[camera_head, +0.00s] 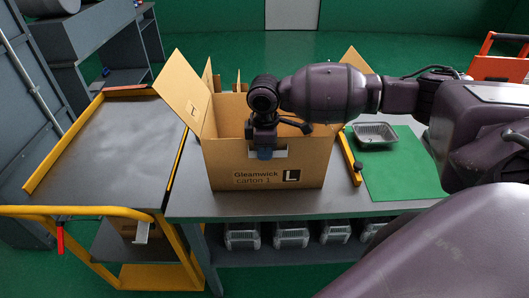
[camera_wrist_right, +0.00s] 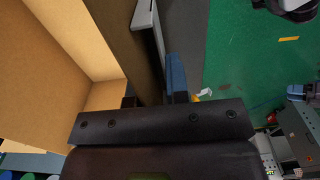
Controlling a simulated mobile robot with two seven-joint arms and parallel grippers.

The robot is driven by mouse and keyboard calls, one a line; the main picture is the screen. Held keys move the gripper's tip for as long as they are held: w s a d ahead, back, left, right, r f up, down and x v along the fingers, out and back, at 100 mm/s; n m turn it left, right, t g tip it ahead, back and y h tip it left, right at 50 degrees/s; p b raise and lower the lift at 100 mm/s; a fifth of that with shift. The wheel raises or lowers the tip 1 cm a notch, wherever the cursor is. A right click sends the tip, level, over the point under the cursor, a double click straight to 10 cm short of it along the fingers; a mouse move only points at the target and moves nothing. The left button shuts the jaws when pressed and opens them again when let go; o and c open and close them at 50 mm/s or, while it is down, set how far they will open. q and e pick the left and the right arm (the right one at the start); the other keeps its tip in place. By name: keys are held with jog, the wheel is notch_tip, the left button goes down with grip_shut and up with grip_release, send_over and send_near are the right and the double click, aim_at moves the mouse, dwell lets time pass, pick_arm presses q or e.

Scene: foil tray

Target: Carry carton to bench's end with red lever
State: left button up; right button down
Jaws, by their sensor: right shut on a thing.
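An open cardboard carton (camera_head: 230,163), printed "Gleamwick carton 1" with an L, stands upright on the grey bench (camera_head: 190,205), flaps raised. My right gripper (camera_head: 264,150) comes down on its front wall at the hand hole and is shut on that wall. In the right wrist view the carton wall (camera_wrist_right: 118,40) runs between the fingers, with a blue-faced finger outside it. The carton's inside is mostly hidden in the head view. A red lever (camera_head: 60,241) hangs at the front left of the yellow-railed cart (camera_head: 100,212). My left gripper is not in view.
The cart's grey top is bare and stands left of the bench. A yellow strip (camera_head: 349,158) lies right of the carton, beside a green mat (camera_head: 395,180) with a foil tray (camera_head: 375,134).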

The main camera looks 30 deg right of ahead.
jog(key=c, duration=1.1)
grip_release()
notch_tip(320, 180, up, 12)
jog(key=shift+r, duration=0.15)
jog(key=s+a+f+m+t+y, duration=0.1)
jog(key=s+a+f+y, duration=0.1)
jog(key=s+a+f, duration=0.55)
jog(key=s+a+f+m+t+y, duration=0.1)
jog(key=s+a+f, duration=0.35)
jog(key=f, duration=0.55)
jog(key=s+d+f+m+t+h, duration=0.1)
jog(key=s+d+f+m+h, duration=0.1)
jog(key=s+d+m, duration=0.45)
jog(key=s+d+f+m+t+h, duration=0.1)
jog(key=s+d+m+h, duration=0.15)
jog(key=s, duration=0.65)
jog(key=w+f+t+y, duration=0.1)
jog(key=w+f+t, duration=0.6)
jog(key=f, duration=0.3)
jog(key=shift+w+a+f+t, duration=0.2)
jog(key=shift+w+f+t, duration=0.15)
jog(key=shift+w+t, duration=0.05)
